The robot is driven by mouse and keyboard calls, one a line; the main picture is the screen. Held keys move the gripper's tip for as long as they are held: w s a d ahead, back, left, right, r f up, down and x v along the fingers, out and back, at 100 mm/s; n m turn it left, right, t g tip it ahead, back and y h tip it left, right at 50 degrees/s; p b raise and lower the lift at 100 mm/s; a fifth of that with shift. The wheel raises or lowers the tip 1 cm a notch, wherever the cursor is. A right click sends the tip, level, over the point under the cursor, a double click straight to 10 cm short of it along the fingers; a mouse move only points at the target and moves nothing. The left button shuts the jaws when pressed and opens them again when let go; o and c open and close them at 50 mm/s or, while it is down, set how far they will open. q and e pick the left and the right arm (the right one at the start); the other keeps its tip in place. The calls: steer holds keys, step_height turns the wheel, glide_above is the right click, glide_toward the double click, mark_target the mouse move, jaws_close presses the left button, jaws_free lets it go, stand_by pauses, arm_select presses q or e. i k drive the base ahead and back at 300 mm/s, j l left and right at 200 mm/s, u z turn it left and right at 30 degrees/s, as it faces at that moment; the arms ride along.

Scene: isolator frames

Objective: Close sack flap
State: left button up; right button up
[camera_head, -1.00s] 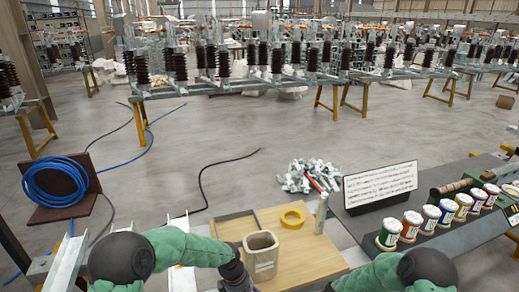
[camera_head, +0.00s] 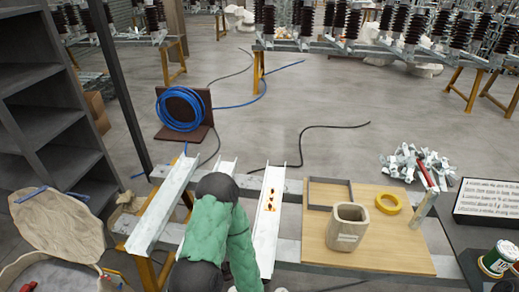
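A sack (camera_head: 75,268) stands at the lower left, cut off by the picture's bottom edge. Its beige flap (camera_head: 60,222) is folded back, away from the mouth, and lies open as a wide rounded sheet. Some red and dark items show at the sack's mouth. My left arm, in a green sleeve, rises right of the sack and bends back down toward the bottom edge. My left gripper is out of sight below the picture or behind the arm. My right arm and gripper are not in view.
Grey shelves (camera_head: 50,125) and a dark post (camera_head: 113,90) stand at the left. Pale metal channels (camera_head: 163,208) lie between sack and board. A beige bin (camera_head: 347,227) and yellow tape ring (camera_head: 388,203) sit on the wooden board (camera_head: 390,250). Blue cable coil (camera_head: 180,109) stands behind.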

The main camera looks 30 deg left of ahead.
mark_target(57, 224)
steer(key=u, duration=3.05)
steer(key=i+u, duration=0.15)
